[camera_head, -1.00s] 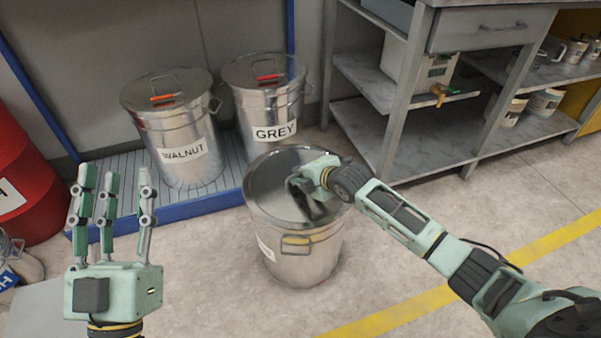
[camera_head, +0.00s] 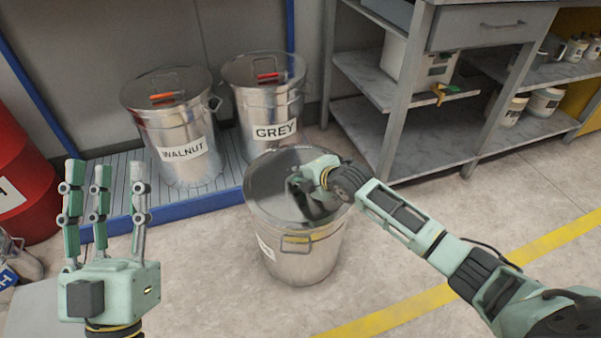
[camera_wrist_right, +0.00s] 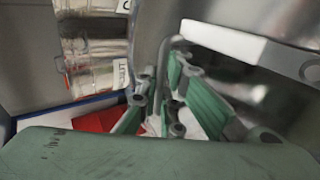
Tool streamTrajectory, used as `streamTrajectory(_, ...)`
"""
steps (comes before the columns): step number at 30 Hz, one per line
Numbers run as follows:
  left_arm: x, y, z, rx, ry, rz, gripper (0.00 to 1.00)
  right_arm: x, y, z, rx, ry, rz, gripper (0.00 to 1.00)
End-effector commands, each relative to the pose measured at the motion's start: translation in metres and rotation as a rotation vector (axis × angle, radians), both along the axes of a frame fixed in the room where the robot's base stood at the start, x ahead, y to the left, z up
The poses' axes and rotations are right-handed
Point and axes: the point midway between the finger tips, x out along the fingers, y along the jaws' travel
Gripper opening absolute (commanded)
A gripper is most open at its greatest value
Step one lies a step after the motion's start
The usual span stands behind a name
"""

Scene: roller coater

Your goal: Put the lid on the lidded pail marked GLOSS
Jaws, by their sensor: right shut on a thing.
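A metal pail (camera_head: 305,262) stands on the floor in the middle of the head view. Its label is turned to the left edge and I cannot read it. A shiny, dark-reflecting lid (camera_head: 268,180) covers its top; I cannot tell whether it is fully seated. My right gripper (camera_head: 308,200) is over the lid and shut on its handle, the contact partly hidden by the fingers. The right wrist view shows the grey handle bar (camera_wrist_right: 163,75) by the green fingers (camera_wrist_right: 165,110). My left gripper (camera_head: 103,195) is open and empty, fingers upward, left of the pail.
Lidded pails marked WALNUT (camera_head: 185,150) and GREY (camera_head: 272,130) stand on a blue-edged platform (camera_head: 190,207) behind. A red drum (camera_head: 22,190) is at the left. A shelf bench (camera_head: 440,135) stands at the back right. Floor with a yellow line (camera_head: 400,310) is open at the right.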

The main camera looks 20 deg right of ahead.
Motion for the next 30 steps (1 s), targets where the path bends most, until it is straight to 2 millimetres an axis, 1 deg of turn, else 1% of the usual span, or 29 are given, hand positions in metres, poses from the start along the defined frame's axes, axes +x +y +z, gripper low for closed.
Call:
streamTrajectory(1,0.0,0.0,0.001,-0.002,-0.004,-0.001,0.4,0.0,0.0,0.0,-0.001,0.0,0.001,0.09)
streamTrajectory(6,0.0,0.0,0.001,-0.002,-0.005,-0.001,0.4,0.0,0.0,-0.001,-0.001,0.002,0.0,0.24)
streamTrajectory(8,0.0,0.0,0.001,-0.002,-0.004,-0.001,0.4,0.0,0.0,-0.001,-0.001,0.002,0.0,0.28)
streamTrajectory(16,0.0,0.0,0.0,-0.003,0.0,-0.001,0.4,-0.002,-0.001,-0.005,-0.004,0.01,-0.001,0.28)
streamTrajectory(20,0.0,-0.001,-0.001,-0.004,0.003,-0.002,0.4,-0.005,-0.002,-0.003,-0.004,0.01,-0.001,0.28)
streamTrajectory(23,0.0,0.0,-0.001,-0.003,0.003,-0.002,0.4,-0.012,-0.005,0.003,-0.005,0.007,0.0,0.28)
streamTrajectory(26,0.0,0.0,-0.001,-0.002,0.003,-0.001,0.4,-0.024,-0.008,0.013,-0.006,0.005,0.001,0.28)
streamTrajectory(30,0.0,0.0,-0.001,-0.002,0.003,0.0,0.4,-0.046,-0.015,0.03,-0.006,0.002,0.002,0.28)
